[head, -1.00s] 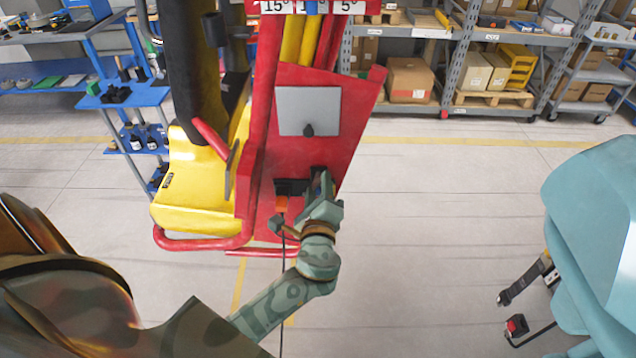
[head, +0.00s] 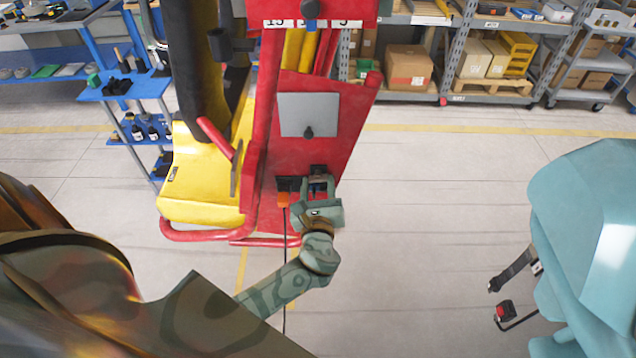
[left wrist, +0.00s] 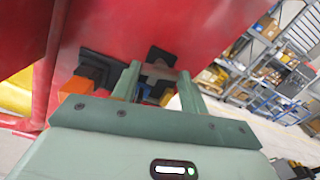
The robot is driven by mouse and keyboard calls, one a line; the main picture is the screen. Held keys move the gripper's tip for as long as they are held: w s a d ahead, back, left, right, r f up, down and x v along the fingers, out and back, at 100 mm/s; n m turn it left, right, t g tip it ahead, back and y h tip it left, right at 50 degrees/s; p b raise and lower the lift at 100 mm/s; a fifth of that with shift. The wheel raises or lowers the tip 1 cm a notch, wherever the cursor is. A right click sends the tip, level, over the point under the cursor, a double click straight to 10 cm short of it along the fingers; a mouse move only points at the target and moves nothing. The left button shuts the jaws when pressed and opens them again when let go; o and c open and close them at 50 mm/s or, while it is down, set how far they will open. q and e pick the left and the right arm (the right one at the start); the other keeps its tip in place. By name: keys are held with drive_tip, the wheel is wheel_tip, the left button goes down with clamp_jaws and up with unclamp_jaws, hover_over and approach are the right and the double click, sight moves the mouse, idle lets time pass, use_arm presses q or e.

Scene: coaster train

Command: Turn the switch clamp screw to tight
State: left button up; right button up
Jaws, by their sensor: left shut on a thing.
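My left gripper (head: 318,186) reaches the lower part of the red panel (head: 300,155) from below. In the left wrist view its two green fingers (left wrist: 160,82) stand apart, one on each side of a small grey-brown piece, which I take to be the switch clamp screw (left wrist: 158,72). The jaws are shut on it. A black part (left wrist: 160,54) sits behind it against the panel. The screw's own turn angle cannot be read. An orange plug (head: 283,199) with a black cable hangs just left of the gripper. My right gripper is not in view.
A grey plate with a dark knob (head: 308,131) is above the gripper. A yellow seat (head: 200,185) and red tube frame stand to the left. A teal body (head: 585,230) is at the right. The floor between is clear. Shelves (head: 490,60) stand behind.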

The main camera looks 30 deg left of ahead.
use_arm(q)
drive_tip(key=shift+f+m, duration=0.1)
drive_tip(key=shift+m, duration=0.2)
drive_tip(key=o, duration=1)
drive_tip(key=b+v, duration=0.3)
drive_tip(key=v, duration=1.3)
drive_tip(key=shift+s+d, duration=0.15)
